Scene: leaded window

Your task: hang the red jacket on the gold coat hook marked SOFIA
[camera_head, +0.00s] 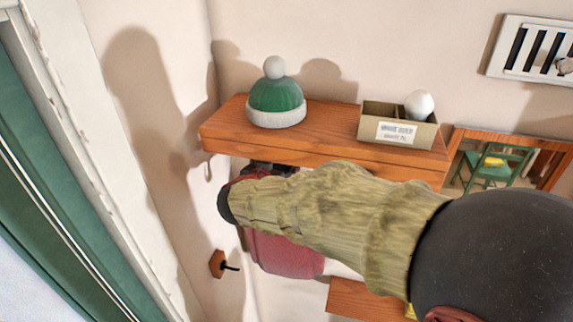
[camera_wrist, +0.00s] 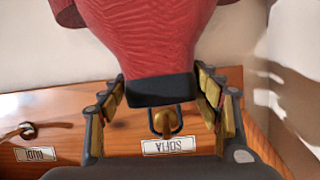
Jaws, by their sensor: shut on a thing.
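The red jacket (camera_wrist: 150,35) is in my gripper (camera_wrist: 160,90), with its dark collar band between the two fingers. The gold coat hook (camera_wrist: 165,122) shows between the fingers, right beside the band's edge. I cannot tell whether the band touches the hook. The white SOFIA label (camera_wrist: 172,146) is upside down on the wooden board beside the hook. In the head view the jacket (camera_head: 285,255) hangs below the shelf. My arm hides the hook and most of my gripper there.
A wooden shelf (camera_head: 325,148) holds a green bobble hat (camera_head: 277,97) and a small box (camera_head: 397,125) with a white ball. Another hook (camera_wrist: 28,130) and label (camera_wrist: 36,154) are on the board. A dark peg (camera_head: 229,267) is on the left wall. A wall vent (camera_head: 533,47) is upper right.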

